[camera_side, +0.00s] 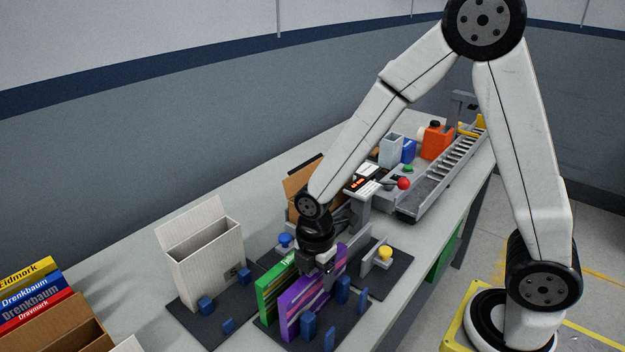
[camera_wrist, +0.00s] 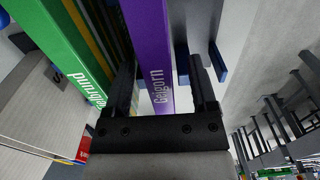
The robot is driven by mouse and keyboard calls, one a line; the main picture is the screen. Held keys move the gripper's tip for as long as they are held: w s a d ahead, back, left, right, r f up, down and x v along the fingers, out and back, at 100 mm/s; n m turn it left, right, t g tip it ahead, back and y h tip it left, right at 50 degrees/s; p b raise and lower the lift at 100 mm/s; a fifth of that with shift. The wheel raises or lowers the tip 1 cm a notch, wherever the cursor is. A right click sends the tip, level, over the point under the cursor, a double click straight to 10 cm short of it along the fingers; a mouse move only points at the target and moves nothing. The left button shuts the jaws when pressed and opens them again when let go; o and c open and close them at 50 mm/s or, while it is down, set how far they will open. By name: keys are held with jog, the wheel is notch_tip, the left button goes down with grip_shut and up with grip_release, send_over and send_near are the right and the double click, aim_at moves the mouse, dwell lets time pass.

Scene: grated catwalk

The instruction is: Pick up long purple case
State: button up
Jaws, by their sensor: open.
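The long purple case (camera_side: 297,303) stands upright on edge on a dark mat in the side view, next to a green case (camera_side: 270,293) on its left. In the wrist view the purple case (camera_wrist: 148,50), lettered "Gelgorn", runs between my two fingers. The green case (camera_wrist: 62,45) lies to the left there. My gripper (camera_side: 325,266) is open at the top of the purple case; in the wrist view its fingers (camera_wrist: 165,88) are on either side of it. I cannot tell whether they touch it. The gripper partly hides the case in the side view.
Blue blocks (camera_side: 343,289) stand on the mat right beside the purple case. A white open box (camera_side: 205,265) stands to the left on another dark mat. A yellow knob (camera_side: 385,253) is to the right. A roller conveyor (camera_side: 440,172) and a red-orange container (camera_side: 436,142) are farther back.

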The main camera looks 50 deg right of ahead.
jog(key=shift+f, duration=0.6)
grip_shut()
